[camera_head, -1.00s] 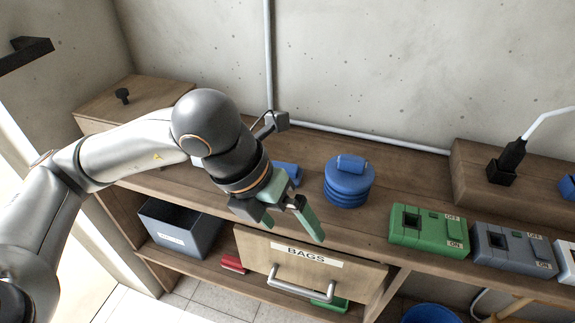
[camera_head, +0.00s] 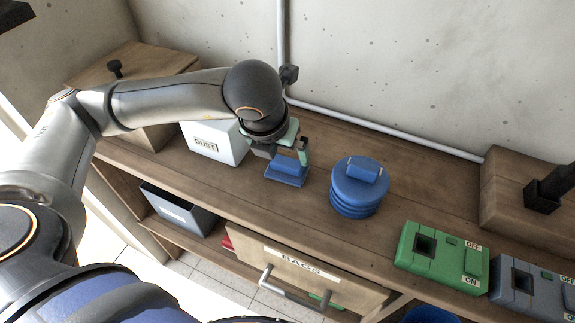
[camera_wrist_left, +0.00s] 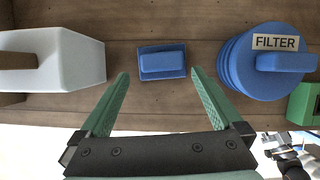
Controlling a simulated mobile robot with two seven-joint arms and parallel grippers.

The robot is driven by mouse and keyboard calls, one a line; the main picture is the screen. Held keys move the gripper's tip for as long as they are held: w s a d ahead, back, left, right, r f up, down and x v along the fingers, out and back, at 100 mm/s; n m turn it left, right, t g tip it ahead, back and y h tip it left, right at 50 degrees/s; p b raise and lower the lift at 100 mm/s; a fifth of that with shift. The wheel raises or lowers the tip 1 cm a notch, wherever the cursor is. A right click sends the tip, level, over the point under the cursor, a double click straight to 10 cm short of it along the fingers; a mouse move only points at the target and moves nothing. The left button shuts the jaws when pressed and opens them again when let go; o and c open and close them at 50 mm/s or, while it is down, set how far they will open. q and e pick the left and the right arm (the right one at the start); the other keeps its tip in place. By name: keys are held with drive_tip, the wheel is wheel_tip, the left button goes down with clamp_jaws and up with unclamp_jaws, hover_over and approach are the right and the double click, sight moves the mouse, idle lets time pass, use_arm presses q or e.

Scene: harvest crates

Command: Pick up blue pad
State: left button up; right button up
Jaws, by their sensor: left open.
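The blue pad (camera_head: 286,172) lies flat on the wooden bench top, between the white DUST box and the round blue filter. It has a raised block on top, and it also shows in the left wrist view (camera_wrist_left: 162,62). My left gripper (camera_head: 289,153) is open above the pad, pointing down. In the left wrist view its green fingers (camera_wrist_left: 160,82) stand apart on the left and right of the pad, with nothing between them touching. My right gripper is not in view.
The white DUST box (camera_head: 216,143) stands left of the pad, and the blue filter (camera_head: 358,190) right of it. Green (camera_head: 440,257) and grey (camera_head: 527,289) switch boxes are farther right. A BAGS drawer (camera_head: 310,277) and a grey bin (camera_head: 178,213) are below.

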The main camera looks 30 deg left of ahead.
sight(288, 160)
use_arm(q)
drive_tip(key=shift+p+x, duration=0.5)
drive_tip(key=shift+x, duration=2.2)
drive_tip(key=shift+w+d, duration=0.1)
drive_tip(key=c, duration=1.1)
drive_tip(key=shift+r, duration=0.1)
drive_tip(key=shift+r, duration=0.5)
drive_tip(key=s+d+r, duration=0.3)
drive_tip(key=r, duration=0.1)
drive_tip(key=s+d+r, duration=0.3)
drive_tip(key=r, duration=0.1)
drive_tip(key=s+d+r, duration=0.3)
drive_tip(key=s+r, duration=0.1)
drive_tip(key=shift+d+b, duration=0.35)
drive_tip(key=shift+d, duration=0.05)
